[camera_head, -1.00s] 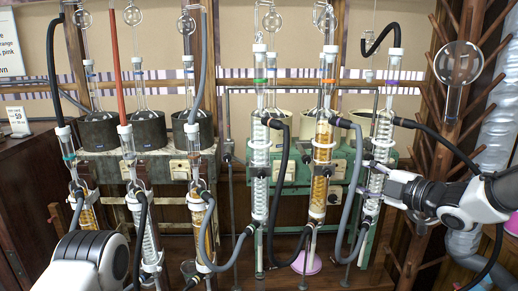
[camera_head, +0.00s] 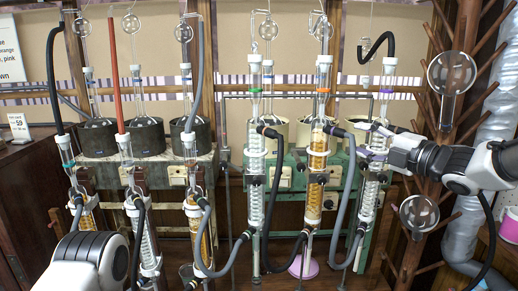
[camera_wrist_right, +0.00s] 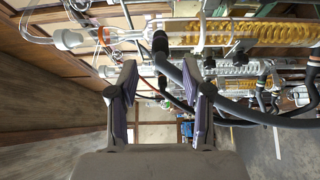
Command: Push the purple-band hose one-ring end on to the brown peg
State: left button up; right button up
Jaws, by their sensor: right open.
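The condenser with the purple band (camera_head: 387,89) stands upright at the right end of the rig. My right gripper (camera_head: 365,141) is open in front of its upper part, with its tips pointing left. A grey hose (camera_head: 345,215) with black ends runs from the upper side port of the orange-band condenser (camera_head: 319,150) down to the purple-band condenser's foot. In the right wrist view, my open gripper (camera_wrist_right: 161,105) has nothing clasped between its fingers; the hose's black end (camera_wrist_right: 160,44) is beyond them. Ring marks and the brown peg cannot be made out. My left gripper is out of view.
A green-band condenser (camera_head: 255,150) and a black hose (camera_head: 285,205) stand left of the orange-band one. A wooden rack with spikes (camera_head: 425,255) and round flasks (camera_head: 453,75) is at the right, close to my right arm. Three more condensers stand at the left.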

aim_at(345, 135)
jog(key=x, duration=0.6)
jog(key=shift+w+a+p, duration=0.2)
jog(key=shift+w+p, duration=0.05)
jog(key=shift+p, duration=0.05)
jog(key=shift+b, duration=0.3)
dwell(0.6)
grip_shut()
jog(key=shift+s+d+f, duration=0.1)
jog(key=shift+s+d, duration=0.1)
jog(key=shift+s, duration=0.05)
jog(key=shift+b+v, duration=0.3)
jog(key=shift+v, duration=0.5)
jog(key=shift+s+d, duration=0.15)
jog(key=shift+s, duration=0.05)
jog(key=shift+b+v, duration=0.5)
jog(key=shift+v, duration=1.2)
